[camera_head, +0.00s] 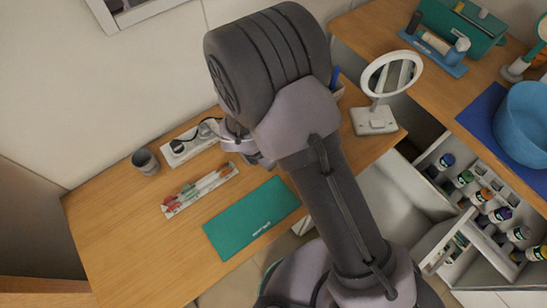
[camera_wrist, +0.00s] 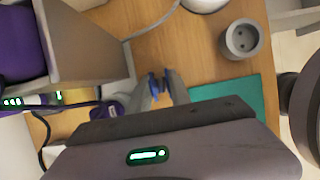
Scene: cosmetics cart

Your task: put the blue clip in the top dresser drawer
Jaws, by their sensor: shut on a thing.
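In the wrist view my gripper (camera_wrist: 160,86) is shut on a small blue clip (camera_wrist: 156,84), held between the fingertips above the wooden desk. Only a little of the clip shows between the fingers. In the head view my arm covers the middle of the scene and the fingertips and clip cannot be made out. At the right of the head view a white drawer unit stands open. Its upper open drawer (camera_head: 432,157) holds several small bottles. A lower open drawer (camera_head: 428,254) juts out beside it. I cannot tell which of these is the task's top drawer.
A teal mat (camera_head: 250,217), a tray of brushes (camera_head: 199,190) and a grey cup (camera_head: 146,161) are on the desk. A round mirror (camera_head: 391,74) stands at its right end. A blue bowl (camera_head: 522,125) sits farther right. The desk's left front (camera_head: 130,240) is clear.

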